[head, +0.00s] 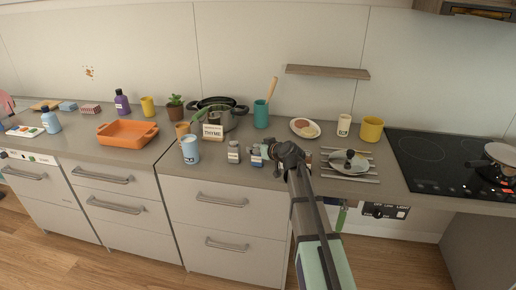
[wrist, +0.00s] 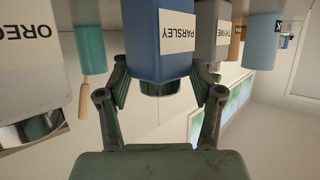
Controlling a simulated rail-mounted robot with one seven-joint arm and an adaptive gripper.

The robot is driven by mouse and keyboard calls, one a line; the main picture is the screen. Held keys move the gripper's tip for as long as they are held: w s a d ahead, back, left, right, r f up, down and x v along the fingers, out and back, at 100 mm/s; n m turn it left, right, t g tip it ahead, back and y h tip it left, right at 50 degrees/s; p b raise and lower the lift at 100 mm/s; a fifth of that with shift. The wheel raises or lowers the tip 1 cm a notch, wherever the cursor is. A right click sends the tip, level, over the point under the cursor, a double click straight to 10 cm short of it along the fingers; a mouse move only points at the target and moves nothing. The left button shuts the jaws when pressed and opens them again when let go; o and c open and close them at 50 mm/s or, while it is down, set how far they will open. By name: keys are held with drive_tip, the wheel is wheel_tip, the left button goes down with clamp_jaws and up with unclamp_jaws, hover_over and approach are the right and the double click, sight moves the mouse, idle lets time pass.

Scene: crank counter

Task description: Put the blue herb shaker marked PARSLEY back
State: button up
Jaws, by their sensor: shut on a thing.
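The blue herb shaker marked PARSLEY (wrist: 162,40) is between the fingers of my gripper (wrist: 160,88), upside down in the wrist view with its label facing the camera. In the head view the blue shaker (head: 256,156) shows just left of my gripper (head: 263,150), at the front of the counter. My gripper is shut on it. I cannot tell whether its base touches the counter. A grey shaker marked THYME (wrist: 209,35) stands beside it; a grey shaker (head: 233,152) shows left of it in the head view. A pale shaker with a label starting OREG (wrist: 30,50) is on the other side.
A card reading THYME (head: 213,132) stands behind the grey shaker. A light-blue canister (head: 190,151) is to the left, and a pot (head: 222,115) and teal utensil holder (head: 261,114) are behind.

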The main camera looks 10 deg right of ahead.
drive_tip(key=shift+f, duration=0.15)
drive_tip(key=o, duration=1.2)
drive_tip(key=shift+r, duration=0.25)
drive_tip(key=b+v, duration=0.2)
drive_tip(key=v, duration=1)
